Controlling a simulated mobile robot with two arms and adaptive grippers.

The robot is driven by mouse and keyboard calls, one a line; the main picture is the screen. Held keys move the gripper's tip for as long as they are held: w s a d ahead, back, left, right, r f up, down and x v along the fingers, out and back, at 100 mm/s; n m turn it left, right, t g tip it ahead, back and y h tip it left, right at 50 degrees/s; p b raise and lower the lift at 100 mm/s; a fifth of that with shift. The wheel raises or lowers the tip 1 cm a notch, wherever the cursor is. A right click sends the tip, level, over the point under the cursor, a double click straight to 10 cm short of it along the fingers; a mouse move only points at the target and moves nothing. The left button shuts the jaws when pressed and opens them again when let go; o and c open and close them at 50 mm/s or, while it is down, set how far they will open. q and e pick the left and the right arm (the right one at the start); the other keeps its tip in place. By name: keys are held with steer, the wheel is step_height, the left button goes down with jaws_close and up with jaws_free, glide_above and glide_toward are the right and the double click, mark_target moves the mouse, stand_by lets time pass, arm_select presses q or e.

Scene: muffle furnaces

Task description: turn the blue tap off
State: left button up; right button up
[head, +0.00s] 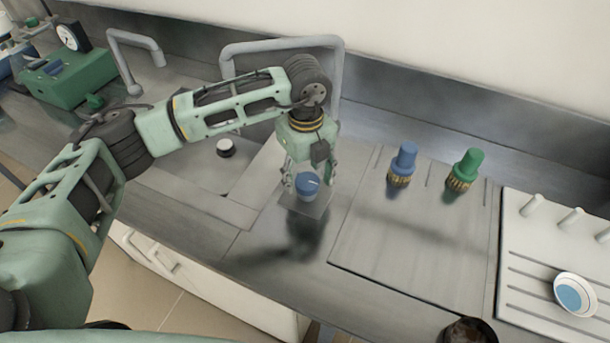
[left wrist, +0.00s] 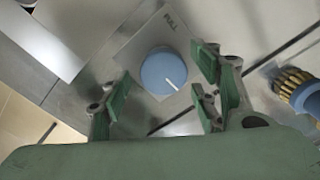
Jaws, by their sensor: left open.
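The blue tap knob (head: 307,186) is round with a white pointer line and sits on a square metal plate on the counter. It also shows in the left wrist view (left wrist: 163,72), with the word "FULL" on its plate near the top. My left gripper (head: 308,182) is above the knob, pointing down, with its fingers apart on either side of it. In the left wrist view the green fingers (left wrist: 160,92) are open, and the knob lies between and beyond them. I cannot tell whether a finger touches it. My right gripper is not in view.
A blue-topped fitting (head: 403,162) and a green-topped fitting (head: 466,168) stand to the right. A white drying rack (head: 518,230) with a small dish (head: 574,295) is at the far right. A grey faucet (head: 338,62) arches behind my arm.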

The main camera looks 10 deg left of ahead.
mark_target(305, 181)
arm_select(q)
step_height(305, 181, up, 11)
stand_by(0.3)
steer(key=shift+r, duration=0.1)
